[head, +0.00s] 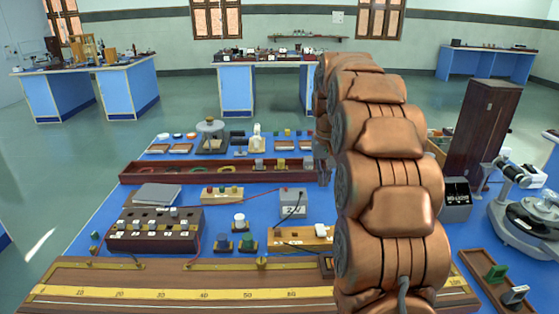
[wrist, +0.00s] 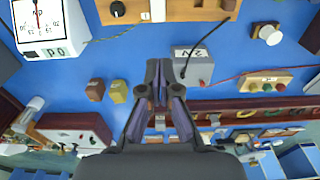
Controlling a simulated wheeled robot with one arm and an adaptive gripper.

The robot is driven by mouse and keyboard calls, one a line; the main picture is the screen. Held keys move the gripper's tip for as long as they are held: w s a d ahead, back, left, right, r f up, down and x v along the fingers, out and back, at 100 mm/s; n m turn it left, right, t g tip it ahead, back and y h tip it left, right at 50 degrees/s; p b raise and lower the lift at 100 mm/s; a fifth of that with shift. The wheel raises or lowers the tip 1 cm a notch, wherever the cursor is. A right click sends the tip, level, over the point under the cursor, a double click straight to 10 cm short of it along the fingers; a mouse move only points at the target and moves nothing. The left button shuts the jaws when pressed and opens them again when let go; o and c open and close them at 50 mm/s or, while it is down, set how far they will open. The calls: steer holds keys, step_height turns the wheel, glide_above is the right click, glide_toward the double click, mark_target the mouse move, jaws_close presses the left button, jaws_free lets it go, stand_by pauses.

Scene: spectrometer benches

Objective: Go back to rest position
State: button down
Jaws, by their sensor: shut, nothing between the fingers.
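My gripper (wrist: 158,72) is shut and empty in the wrist view, its fingertips together above the blue bench top (wrist: 130,55). A grey box marked 2V (wrist: 192,62) shows just past the fingertips, and the picture there is upside down. In the head view my bronze arm stands upright right of centre and hides part of the bench. Only a small dark part of my gripper (head: 324,168) shows at the arm's left edge; the fingers cannot be made out there.
A long wooden scale board (head: 150,292) runs along the bench front. A resistance box (head: 155,238) and the 2V box (head: 290,203) stand behind it. A long wooden trough (head: 190,173) lies farther back. A spectrometer (head: 530,215) and dark wooden cabinet (head: 485,125) are at right. Open floor (head: 45,180) lies left.

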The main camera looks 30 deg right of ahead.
steer(key=s+a+r+n+g+p, duration=0.1)
steer(key=s+a+r+n+p, duration=0.15)
steer(key=s+a, duration=1.15)
steer(key=s+a+f+n+p, duration=0.1)
steer(key=s+a+f, duration=0.1)
steer(key=s+a, duration=0.3)
steer(key=s+a+f+n+g+p, duration=0.1)
steer(key=s+a, duration=0.5)
steer(key=s, duration=0.8)
steer(key=shift+s+f+n+g+p, duration=0.3)
steer(key=shift+f+n+p, duration=0.05)
steer(key=shift+f+p, duration=0.5)
